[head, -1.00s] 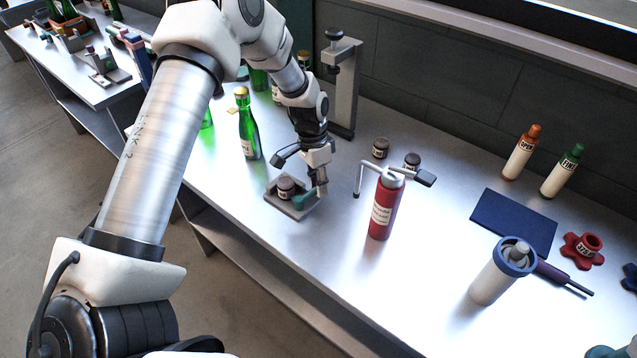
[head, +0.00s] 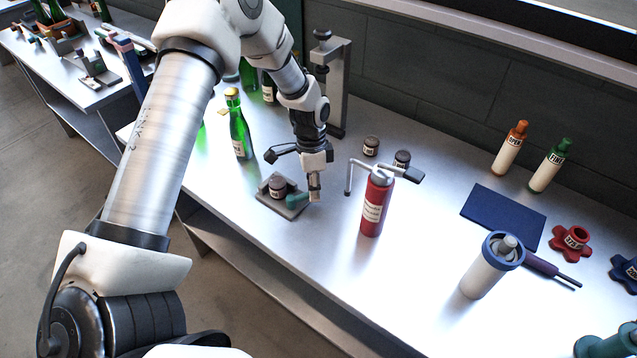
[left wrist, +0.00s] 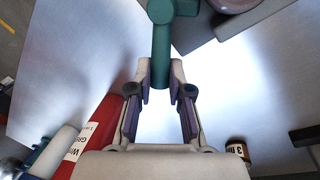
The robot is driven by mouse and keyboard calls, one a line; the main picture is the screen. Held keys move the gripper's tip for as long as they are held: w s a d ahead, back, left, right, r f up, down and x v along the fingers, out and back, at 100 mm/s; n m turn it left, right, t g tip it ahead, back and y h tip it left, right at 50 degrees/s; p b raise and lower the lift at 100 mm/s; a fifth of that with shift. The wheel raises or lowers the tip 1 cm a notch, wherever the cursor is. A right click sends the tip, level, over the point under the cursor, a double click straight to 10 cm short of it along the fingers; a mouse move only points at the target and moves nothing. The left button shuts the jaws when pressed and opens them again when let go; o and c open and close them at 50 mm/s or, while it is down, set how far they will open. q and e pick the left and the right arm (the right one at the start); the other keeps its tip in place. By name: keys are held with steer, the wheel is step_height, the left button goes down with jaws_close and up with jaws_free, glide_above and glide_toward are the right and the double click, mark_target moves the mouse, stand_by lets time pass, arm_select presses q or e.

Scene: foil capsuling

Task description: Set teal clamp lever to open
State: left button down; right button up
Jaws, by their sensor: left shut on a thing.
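The teal clamp lever (head: 298,199) sits on a small grey clamp plate (head: 268,201) on the steel bench. A dark-capped jar (head: 277,186) stands on that plate beside the lever. In the left wrist view the lever (left wrist: 161,45) runs down from a round pivot, its free end between my fingertips. My left gripper (head: 315,193) points down at the plate's right side and is shut on the lever; it also shows in the left wrist view (left wrist: 161,80). The fingers partly hide the lever's end in the head view.
A red bottle (head: 373,212) with a bent bar on top stands close to the right of my left gripper. Two small jars (head: 371,146) stand behind it. A green bottle (head: 239,132) and a grey stand (head: 337,90) are behind the clamp.

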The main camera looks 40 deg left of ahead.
arm_select(q)
steer(key=shift+s+d+f+m, duration=0.1)
steer(key=shift+s+d+m, duration=0.3)
steer(key=shift+m, duration=0.5)
steer(key=m, duration=0.1)
steer(key=s+m, duration=0.1)
steer(key=shift+s+d+m+y, duration=0.1)
steer(key=shift+d+m+y, duration=0.3)
steer(key=m, duration=0.1)
steer(key=s+m, duration=0.1)
steer(key=m+p, duration=0.1)
steer(key=shift+s+d+g+y, duration=0.25)
steer(key=shift+s+g+y, duration=0.05)
steer(key=shift+s, duration=0.05)
steer(key=shift+s+m, duration=0.5)
steer(key=shift+m, duration=0.6)
steer(key=shift+f, duration=0.1)
steer(key=c, duration=1.1)
jaws_free()
steer(key=shift+d, duration=0.1)
steer(key=shift+w, duration=0.1)
